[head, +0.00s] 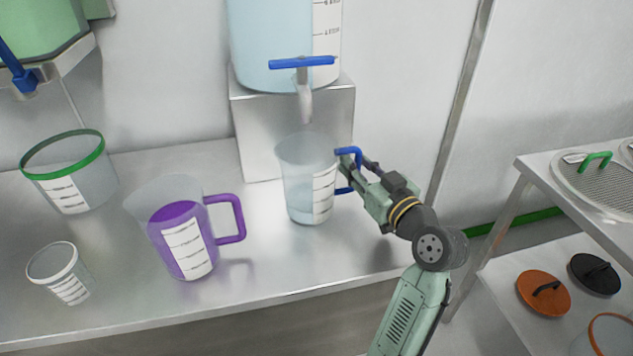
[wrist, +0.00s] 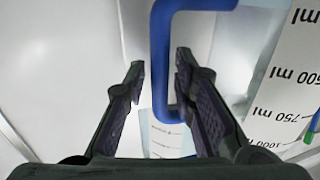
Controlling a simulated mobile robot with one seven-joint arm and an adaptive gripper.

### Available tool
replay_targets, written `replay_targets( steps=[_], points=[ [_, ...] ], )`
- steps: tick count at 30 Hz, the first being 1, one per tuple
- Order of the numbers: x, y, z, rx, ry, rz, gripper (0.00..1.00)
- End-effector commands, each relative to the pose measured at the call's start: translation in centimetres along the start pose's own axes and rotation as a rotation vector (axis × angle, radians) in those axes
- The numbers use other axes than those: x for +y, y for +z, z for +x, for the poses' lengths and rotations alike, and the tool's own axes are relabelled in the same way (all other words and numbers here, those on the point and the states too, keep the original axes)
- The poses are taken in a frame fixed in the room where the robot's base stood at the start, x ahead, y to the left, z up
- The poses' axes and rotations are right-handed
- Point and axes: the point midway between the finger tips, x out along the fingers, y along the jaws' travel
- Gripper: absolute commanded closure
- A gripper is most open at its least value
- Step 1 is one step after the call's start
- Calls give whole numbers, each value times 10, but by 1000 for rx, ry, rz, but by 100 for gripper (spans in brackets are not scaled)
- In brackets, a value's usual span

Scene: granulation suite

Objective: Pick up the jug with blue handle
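The jug with blue handle (head: 303,186) is clear, has a white scale label and stands upright on the steel bench below the tap. Its blue handle (head: 349,153) points right, towards my arm. My gripper (head: 352,164) is at the handle. In the wrist view the gripper (wrist: 160,80) is open, with the blue handle (wrist: 159,60) upright between the two fingers. A gap shows between the left finger and the handle. The right finger is close to the handle, and I cannot tell whether it touches.
A large clear tank (head: 270,45) with a blue-levered tap (head: 302,75) stands on a steel block behind the jug. A jug with purple liquid (head: 182,235), a small beaker (head: 60,272) and a green-rimmed container (head: 68,170) stand left. A rack (head: 540,172) stands right.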

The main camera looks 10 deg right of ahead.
Motion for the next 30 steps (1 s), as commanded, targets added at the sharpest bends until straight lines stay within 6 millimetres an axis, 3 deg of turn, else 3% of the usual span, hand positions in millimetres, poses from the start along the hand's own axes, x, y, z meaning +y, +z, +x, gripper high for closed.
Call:
replay_targets(
  steps=[10,30],
  points=[
    [0,0,0,0,0,0,100],
    [0,-1,0,2,0,0,100]
  ],
)
